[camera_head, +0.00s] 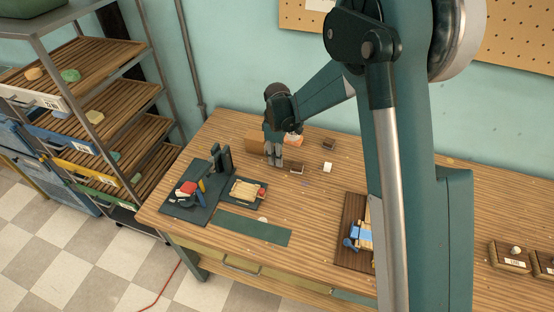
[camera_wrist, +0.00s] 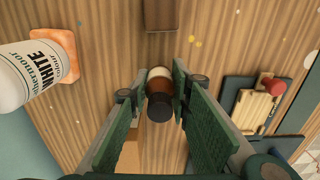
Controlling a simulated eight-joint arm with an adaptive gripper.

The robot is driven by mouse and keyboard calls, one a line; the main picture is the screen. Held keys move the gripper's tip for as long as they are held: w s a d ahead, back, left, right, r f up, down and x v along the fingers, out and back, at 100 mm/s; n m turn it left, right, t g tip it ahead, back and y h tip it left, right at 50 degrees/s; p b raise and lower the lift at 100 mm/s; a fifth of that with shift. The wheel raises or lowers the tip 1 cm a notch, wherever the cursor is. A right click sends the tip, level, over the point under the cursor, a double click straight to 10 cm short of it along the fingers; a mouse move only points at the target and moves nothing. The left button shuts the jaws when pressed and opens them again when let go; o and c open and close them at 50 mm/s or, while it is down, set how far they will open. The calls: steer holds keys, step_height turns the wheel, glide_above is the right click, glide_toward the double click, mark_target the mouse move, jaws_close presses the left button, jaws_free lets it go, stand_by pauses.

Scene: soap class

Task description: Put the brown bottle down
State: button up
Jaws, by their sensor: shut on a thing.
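The brown bottle (camera_wrist: 159,88), with a dark cap and a pale band, shows between the green finger pads in the wrist view. My gripper (camera_wrist: 158,92) is shut on it, with the cap end toward the camera. In the head view my gripper (camera_head: 273,154) points down over the back left part of the wooden table (camera_head: 325,195). The bottle is hidden or too small to make out there. I cannot tell whether its base touches the table.
A white-labelled bottle (camera_wrist: 27,75) stands by an orange pad (camera_wrist: 66,52) left in the wrist view. A brown block (camera_wrist: 160,15) lies just beyond the bottle. A dark tray with a board and red piece (camera_head: 246,191) and a green mat (camera_head: 252,227) lie nearer the front.

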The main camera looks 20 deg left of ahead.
steer(key=shift+f, duration=0.7)
steer(key=shift+f, duration=0.15)
steer(key=o, duration=0.9)
step_height(320, 180, up, 12)
steer(key=shift+r+p, duration=0.2)
steer(key=shift+p, duration=0.3)
stand_by(0.5)
